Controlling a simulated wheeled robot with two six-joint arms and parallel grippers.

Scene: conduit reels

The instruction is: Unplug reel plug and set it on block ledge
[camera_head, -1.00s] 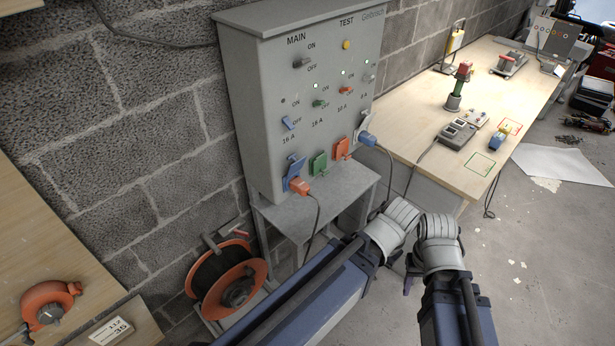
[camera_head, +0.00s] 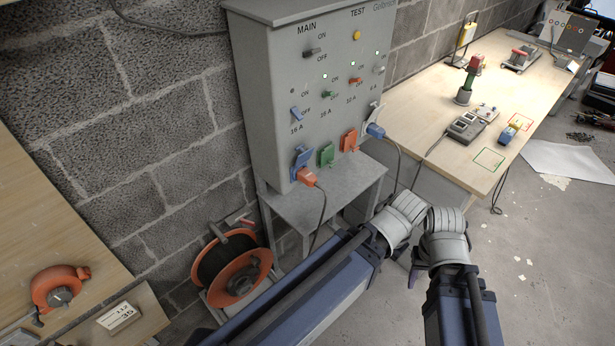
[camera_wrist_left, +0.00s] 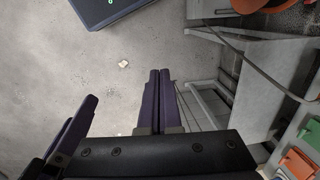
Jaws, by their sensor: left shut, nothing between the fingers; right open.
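The orange reel plug (camera_head: 307,177) sits in the blue-lidded socket (camera_head: 301,160) at the lower left of the grey cabinet (camera_head: 290,85). Its dark cable hangs down towards the orange cable reel (camera_head: 235,270) on the floor. A grey metal ledge (camera_head: 345,190) stands below the cabinet; it also shows in the left wrist view (camera_wrist_left: 262,95). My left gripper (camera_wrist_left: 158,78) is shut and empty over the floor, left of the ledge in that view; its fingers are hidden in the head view. My right gripper (camera_head: 413,277), partly hidden by its wrist, is open, apart from the plug.
A blue plug (camera_head: 375,131) is in the cabinet's right socket. A wooden bench (camera_head: 425,95) with devices stands at right. Another wooden surface (camera_head: 60,220) at left holds an orange device (camera_head: 58,288).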

